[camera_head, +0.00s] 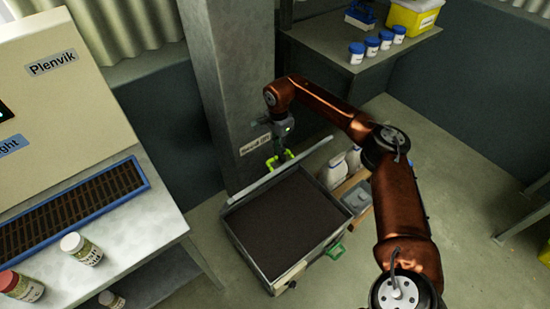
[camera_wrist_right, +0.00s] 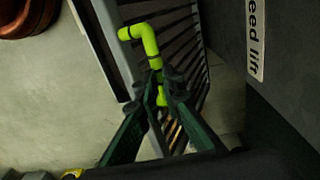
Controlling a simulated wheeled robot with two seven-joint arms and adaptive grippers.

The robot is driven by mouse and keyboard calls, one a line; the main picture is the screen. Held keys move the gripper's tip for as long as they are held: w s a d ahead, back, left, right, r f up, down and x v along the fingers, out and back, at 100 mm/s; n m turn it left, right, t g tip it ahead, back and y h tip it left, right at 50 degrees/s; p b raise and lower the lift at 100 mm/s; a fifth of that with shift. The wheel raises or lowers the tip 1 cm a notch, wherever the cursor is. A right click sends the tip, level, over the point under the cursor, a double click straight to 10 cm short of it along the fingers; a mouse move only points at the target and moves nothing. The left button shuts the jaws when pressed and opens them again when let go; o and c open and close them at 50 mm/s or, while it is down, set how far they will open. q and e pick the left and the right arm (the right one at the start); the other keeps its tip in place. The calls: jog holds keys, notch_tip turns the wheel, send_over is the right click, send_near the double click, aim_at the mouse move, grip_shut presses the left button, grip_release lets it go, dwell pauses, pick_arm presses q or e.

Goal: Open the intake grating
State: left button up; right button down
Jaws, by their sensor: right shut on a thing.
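The intake is a grey metal box (camera_head: 318,248) on the floor, with dark material (camera_head: 280,225) inside. Its grating (camera_head: 262,182) stands raised along the box's back side and shows almost edge-on in the head view. In the right wrist view the grating (camera_wrist_right: 186,52) shows as dark parallel bars beside a pale frame. A bent yellow-green handle (camera_wrist_right: 148,42) is on it. My right gripper (camera_head: 283,157) is at that handle, next to the column. In the wrist view the fingers (camera_wrist_right: 160,78) are closed on the handle. My left gripper is not in view.
A grey column (camera_head: 232,80) with a feed lift label (camera_wrist_right: 255,40) stands right behind the box. A bench (camera_head: 150,230) with jars is at left. White bottles (camera_head: 335,170) in a wooden crate stand right of the box. A shelf (camera_head: 325,35) with blue-lidded jars is behind.

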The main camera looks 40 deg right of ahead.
jog(key=shift+w+f, duration=0.3)
jog(key=shift+f, duration=0.25)
jog(key=shift+w+f, duration=0.3)
jog(key=shift+f, duration=0.2)
jog(key=shift+a, duration=0.1)
jog(key=c, duration=2.4)
grip_release()
jog(key=o, duration=0.3)
jog(key=shift+w+f, duration=0.5)
jog(key=shift+w, duration=0.15)
jog(key=shift+o, duration=0.7)
jog(key=shift+r, duration=0.2)
jog(key=shift+s+r, duration=0.3)
jog(key=shift+r, duration=0.2)
